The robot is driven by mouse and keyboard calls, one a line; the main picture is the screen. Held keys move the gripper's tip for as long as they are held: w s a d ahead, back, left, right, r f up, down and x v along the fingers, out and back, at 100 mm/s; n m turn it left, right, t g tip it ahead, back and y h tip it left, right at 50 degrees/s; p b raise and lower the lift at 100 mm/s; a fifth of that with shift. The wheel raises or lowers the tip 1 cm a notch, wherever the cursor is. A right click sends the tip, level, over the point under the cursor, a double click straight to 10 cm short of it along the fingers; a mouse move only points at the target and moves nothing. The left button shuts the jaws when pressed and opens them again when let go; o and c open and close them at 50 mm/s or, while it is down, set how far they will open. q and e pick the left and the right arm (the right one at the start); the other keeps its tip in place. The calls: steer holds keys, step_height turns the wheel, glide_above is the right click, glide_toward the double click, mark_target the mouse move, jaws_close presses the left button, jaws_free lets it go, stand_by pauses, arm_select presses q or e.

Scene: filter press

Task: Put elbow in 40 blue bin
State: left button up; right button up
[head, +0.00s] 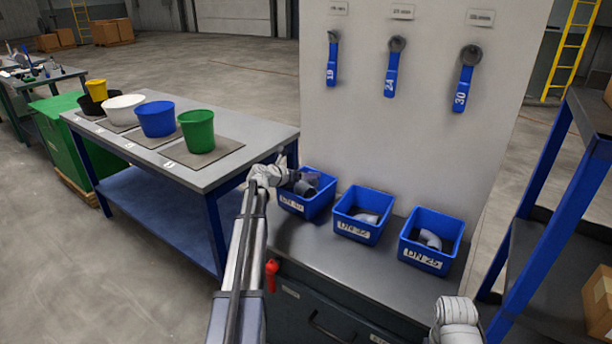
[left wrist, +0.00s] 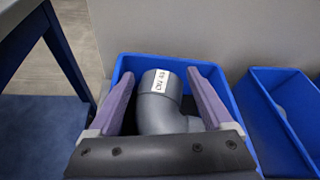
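The grey pipe elbow (left wrist: 160,112) carries a white label that seems to read DN 40. It lies in the left blue bin (head: 292,203), labelled DN 40, whose rim also shows in the left wrist view (left wrist: 245,150). My left gripper (head: 303,180) reaches into this bin from the left. In the left wrist view its two purple fingers (left wrist: 160,80) stand on either side of the elbow, with a narrow gap visible beside it. The elbow's lower part is hidden behind the gripper body. Only a pale part of my right arm shows at the bottom right; its gripper is out of view.
The DN 32 bin (head: 352,232) and the DN 25 bin (head: 425,263) stand to the right on the grey bench (head: 300,240), each with a grey fitting inside. A table (head: 240,150) with coloured buckets stands left.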

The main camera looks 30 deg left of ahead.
arm_select(q)
steer(key=shift+r+p, duration=0.3)
steer(key=shift+p, duration=0.05)
steer(key=shift+r+p, duration=0.5)
steer(key=p+v, duration=0.4)
steer(key=v, duration=0.8)
steer(key=shift+f, duration=0.25)
steer(key=shift+a, duration=0.1)
